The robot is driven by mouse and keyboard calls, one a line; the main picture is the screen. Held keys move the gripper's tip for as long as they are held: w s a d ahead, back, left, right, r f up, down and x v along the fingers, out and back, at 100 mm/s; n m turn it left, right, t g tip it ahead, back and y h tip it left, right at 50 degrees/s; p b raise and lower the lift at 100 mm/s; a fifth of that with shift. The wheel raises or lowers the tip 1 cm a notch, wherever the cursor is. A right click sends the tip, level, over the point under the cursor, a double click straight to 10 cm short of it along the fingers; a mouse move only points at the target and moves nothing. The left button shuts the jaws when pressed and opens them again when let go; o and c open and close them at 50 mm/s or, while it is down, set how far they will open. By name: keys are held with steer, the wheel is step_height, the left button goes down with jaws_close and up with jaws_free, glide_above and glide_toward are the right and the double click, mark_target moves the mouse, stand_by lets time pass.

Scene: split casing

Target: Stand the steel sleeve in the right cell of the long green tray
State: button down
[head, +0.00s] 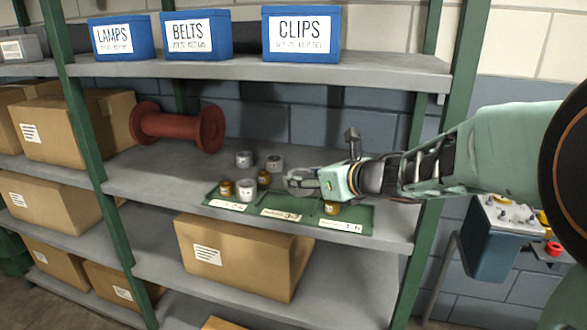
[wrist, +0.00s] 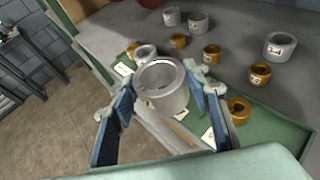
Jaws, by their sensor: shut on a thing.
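My gripper (wrist: 164,100) is shut on a grey steel sleeve (wrist: 162,84), held upright with its open top showing. In the head view my gripper (head: 302,182) is over the middle of the long green tray (head: 360,218), and the sleeve is mostly hidden there. How far the sleeve is above the tray I cannot tell. The tray's right cell holds a brass bush (head: 332,208), also in the wrist view (wrist: 238,109). The left cell holds a brass bush (head: 226,187) and a steel sleeve (head: 247,190). The middle cell is partly hidden by my gripper.
Behind the tray stand more steel sleeves (head: 244,158) (wrist: 280,46) and brass bushes (wrist: 212,53) (wrist: 260,75). A red spool (head: 178,127) lies at the back left. An upper shelf (head: 240,68) with blue bins and a green post (head: 437,190) on the right bound the space.

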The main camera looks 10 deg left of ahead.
steer(key=s+d+f, duration=0.3)
steer(key=d+f, duration=0.2)
steer(key=d, duration=0.3)
steer(key=s+d+f, duration=0.3)
steer(key=d+f, duration=0.2)
steer(key=d, duration=0.4)
steer(key=s+d+f+n, duration=0.1)
steer(key=s+d+f, duration=0.2)
steer(key=d+f, duration=0.3)
steer(key=d, duration=0.3)
steer(key=shift+s+g+y, duration=0.3)
steer(key=shift+g+y, duration=0.1)
steer(key=shift+d, duration=0.25)
